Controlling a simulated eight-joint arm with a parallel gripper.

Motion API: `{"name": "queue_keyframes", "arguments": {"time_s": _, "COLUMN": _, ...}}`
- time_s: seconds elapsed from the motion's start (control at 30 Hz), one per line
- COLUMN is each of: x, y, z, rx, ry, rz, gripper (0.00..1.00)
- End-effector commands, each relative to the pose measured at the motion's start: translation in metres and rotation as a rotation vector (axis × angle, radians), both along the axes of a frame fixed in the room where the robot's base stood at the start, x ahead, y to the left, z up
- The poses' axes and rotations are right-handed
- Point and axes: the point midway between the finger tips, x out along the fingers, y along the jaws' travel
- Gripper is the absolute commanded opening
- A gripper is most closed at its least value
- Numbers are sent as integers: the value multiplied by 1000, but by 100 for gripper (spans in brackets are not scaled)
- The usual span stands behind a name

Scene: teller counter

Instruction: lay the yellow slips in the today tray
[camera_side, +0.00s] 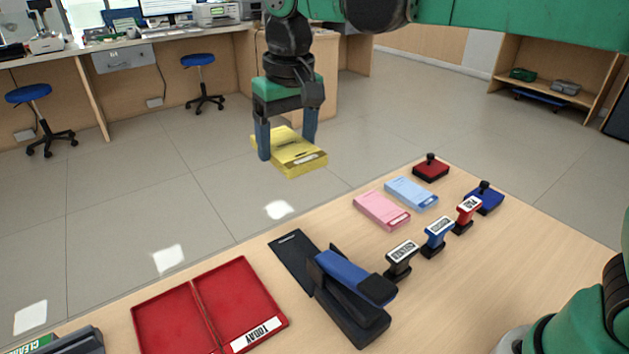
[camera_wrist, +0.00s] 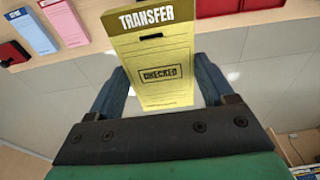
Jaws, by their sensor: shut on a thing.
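My gripper (camera_side: 286,139) is shut on the yellow slips (camera_side: 300,156), a pad held in the air beyond the counter's far edge in the side view. In the wrist view the yellow slips (camera_wrist: 160,60) sit between the fingers of my gripper (camera_wrist: 163,92). They read "TRANSFER" and carry a "CHECKED" stamp mark. The today tray (camera_side: 152,311) is red with a middle divider and a white "TODAY" label. It lies at the front left of the counter. Both of its compartments look empty.
A black and blue stapler (camera_side: 345,290) stands right of the tray. Pink slips (camera_side: 381,209), blue slips (camera_side: 411,193), several stamps including a black one (camera_side: 400,261), a red ink pad (camera_side: 430,171) and a blue one (camera_side: 487,200) sit farther right. The counter's right front (camera_side: 470,290) is clear.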

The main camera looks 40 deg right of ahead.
Motion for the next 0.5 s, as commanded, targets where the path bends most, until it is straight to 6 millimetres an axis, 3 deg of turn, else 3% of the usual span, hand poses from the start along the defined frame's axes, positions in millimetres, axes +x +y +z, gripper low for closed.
{"name": "queue_keyframes", "arguments": {"time_s": 0.13, "x": 2, "y": 33, "z": -26, "rx": 0, "ry": 1, "rz": 8, "gripper": 12}}
{"name": "queue_keyframes", "arguments": {"time_s": 0.3, "x": -7, "y": 82, "z": -75, "rx": 0, "ry": 0, "rz": 9, "gripper": 12}}
{"name": "queue_keyframes", "arguments": {"time_s": 0.5, "x": -24, "y": 117, "z": -114, "rx": 0, "ry": -1, "rz": 4, "gripper": 12}}
